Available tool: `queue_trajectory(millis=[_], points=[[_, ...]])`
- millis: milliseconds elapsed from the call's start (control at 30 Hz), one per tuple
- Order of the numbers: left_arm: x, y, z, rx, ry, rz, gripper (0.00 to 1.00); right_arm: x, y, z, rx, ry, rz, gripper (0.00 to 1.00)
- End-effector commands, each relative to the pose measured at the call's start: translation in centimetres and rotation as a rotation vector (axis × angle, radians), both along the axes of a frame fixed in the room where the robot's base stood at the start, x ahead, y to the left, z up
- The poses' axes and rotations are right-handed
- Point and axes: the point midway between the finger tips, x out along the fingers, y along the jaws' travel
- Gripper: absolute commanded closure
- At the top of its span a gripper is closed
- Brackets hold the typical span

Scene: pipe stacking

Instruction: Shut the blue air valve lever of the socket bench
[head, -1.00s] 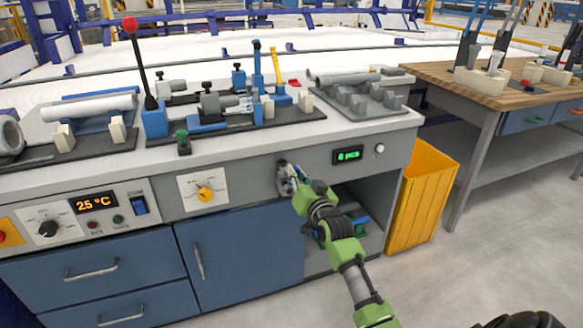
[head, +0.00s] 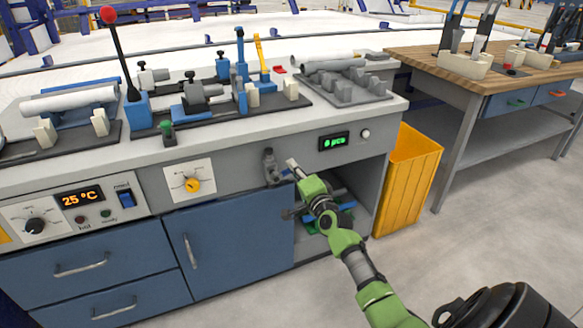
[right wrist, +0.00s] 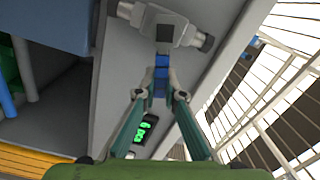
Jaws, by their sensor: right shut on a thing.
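The grey air valve (head: 269,165) is mounted on the front panel of the socket bench, and its body also shows at the top of the right wrist view (right wrist: 160,27). Its blue lever (right wrist: 161,76) points away from the body, toward my gripper. My right gripper (head: 291,168) is at the valve's right side in the head view. In the right wrist view its two fingers (right wrist: 161,90) are closed on the lever, one on each side. The fingers hide part of the lever in the head view. My left gripper is not in view.
The bench top (head: 230,135) carries clamps, pipe holders and a red-knobbed lever (head: 108,15). A green counter display (head: 334,141) is right of the valve. An open shelf space lies below, with a yellow bin (head: 408,180) beside it. A wooden table (head: 500,75) stands at the right.

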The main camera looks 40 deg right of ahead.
Motion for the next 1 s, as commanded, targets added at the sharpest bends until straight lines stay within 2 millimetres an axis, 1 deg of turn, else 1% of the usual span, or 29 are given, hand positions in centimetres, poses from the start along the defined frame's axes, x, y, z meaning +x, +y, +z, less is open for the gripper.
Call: queue_trajectory(millis=[33, 200, 333, 500, 1000], points=[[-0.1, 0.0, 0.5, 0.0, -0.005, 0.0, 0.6, 0.0, -0.1, -0.5, 0.036, -0.008, -0.001, 1.0], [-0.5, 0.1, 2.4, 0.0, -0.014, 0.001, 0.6, -0.1, -0.3, -1.1, 0.149, -0.036, -0.001, 1.0], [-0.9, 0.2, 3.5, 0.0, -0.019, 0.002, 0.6, -0.1, -0.3, -1.5, 0.213, -0.051, -0.001, 1.0], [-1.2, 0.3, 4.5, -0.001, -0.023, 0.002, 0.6, -0.1, -0.3, -1.8, 0.266, -0.064, -0.001, 1.0], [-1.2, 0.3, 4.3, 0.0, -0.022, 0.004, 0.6, -0.1, -0.3, -1.9, 0.302, -0.072, 0.0, 1.0]])
